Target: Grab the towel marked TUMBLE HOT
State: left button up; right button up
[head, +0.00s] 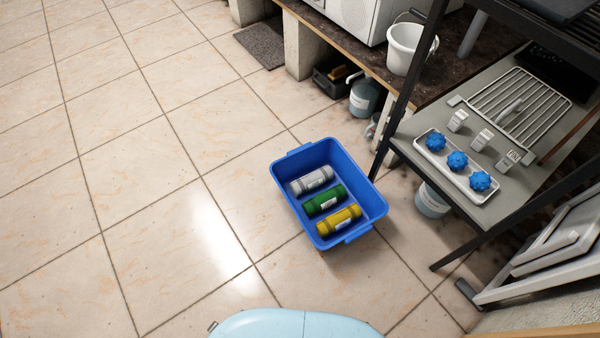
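A blue tub (284,190) stands on the tiled floor, right of the middle of the head view. Three rolled towels lie in it side by side: a grey one (312,181) at the back, a green one (324,200) in the middle and a yellow one (339,220) at the front. Each has a white label, but the print is too small to read, so I cannot tell which is marked TUMBLE HOT. Neither of my grippers is in view.
A shelf unit (422,160) at the right holds a white tray (467,185) with blue spiky balls and a wire rack (508,115). A white bucket (408,52) stands on a dark counter behind. A grey mat (261,45) lies at the back. The floor left of the tub is clear.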

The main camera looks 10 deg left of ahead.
aim_at(310, 181)
jog(key=i+j+z, duration=0.15)
jog(key=j, duration=0.35)
jog(key=j+z, duration=0.2)
jog(key=j, duration=0.3)
jog(key=i+j+z, duration=0.15)
jog(key=j, duration=0.35)
jog(key=i+j+z, duration=0.6)
jog(key=j, duration=0.25)
jog(key=i, duration=0.1)
